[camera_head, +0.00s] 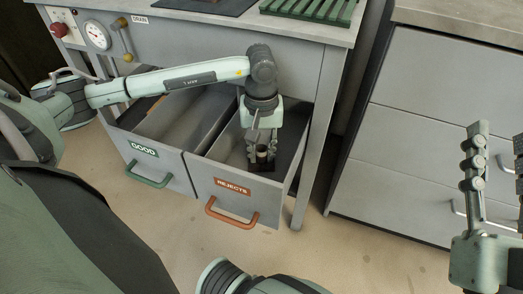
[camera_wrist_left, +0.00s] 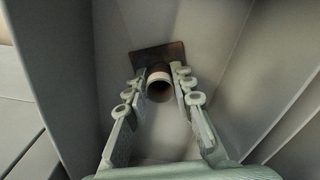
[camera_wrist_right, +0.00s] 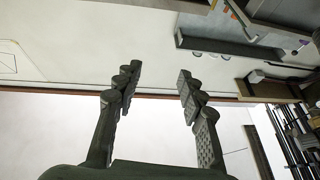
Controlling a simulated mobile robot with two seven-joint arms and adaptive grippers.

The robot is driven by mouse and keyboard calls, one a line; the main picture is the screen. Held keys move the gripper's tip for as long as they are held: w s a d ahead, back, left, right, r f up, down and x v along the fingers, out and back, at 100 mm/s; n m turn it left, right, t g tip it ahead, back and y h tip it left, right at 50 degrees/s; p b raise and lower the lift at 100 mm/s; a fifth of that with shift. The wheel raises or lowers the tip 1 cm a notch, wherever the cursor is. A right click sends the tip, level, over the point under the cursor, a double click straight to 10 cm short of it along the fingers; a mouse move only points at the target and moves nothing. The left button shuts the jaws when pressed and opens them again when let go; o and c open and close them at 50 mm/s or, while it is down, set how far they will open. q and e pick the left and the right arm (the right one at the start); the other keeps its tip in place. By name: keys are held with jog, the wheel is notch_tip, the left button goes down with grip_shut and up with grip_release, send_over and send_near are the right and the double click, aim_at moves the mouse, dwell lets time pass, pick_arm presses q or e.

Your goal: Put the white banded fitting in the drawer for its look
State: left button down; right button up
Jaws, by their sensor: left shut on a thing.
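Above the drawers is a bench top with a green slatted rack (camera_head: 310,8). A gauge (camera_head: 97,35) and a red knob (camera_head: 57,29) are at left. A grey cabinet (camera_head: 430,130) stands at right.

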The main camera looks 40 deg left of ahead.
aim_at(261, 148)
pick_arm(q)
jog(key=shift+f, duration=0.1)
jog(key=c, duration=1.4)
grip_release()
jog(key=shift+o, duration=0.5)
pick_arm(e)
jog(key=shift+d+r, duration=0.1)
jog(key=shift+r, duration=0.25)
pick_arm(q)
jog(key=shift+r, duration=0.2)
notch_tip(261, 148, up, 11)
jog(key=shift+f+p, duration=0.1)
jog(key=shift+p, duration=0.75)
jog(key=shift+r, duration=0.6)
pick_arm(e)
notch_tip(261, 148, down, 7)
jog(key=w+d+g+h, duration=0.1)
jog(key=w+g+h, duration=0.1)
jog(key=g, duration=0.1)
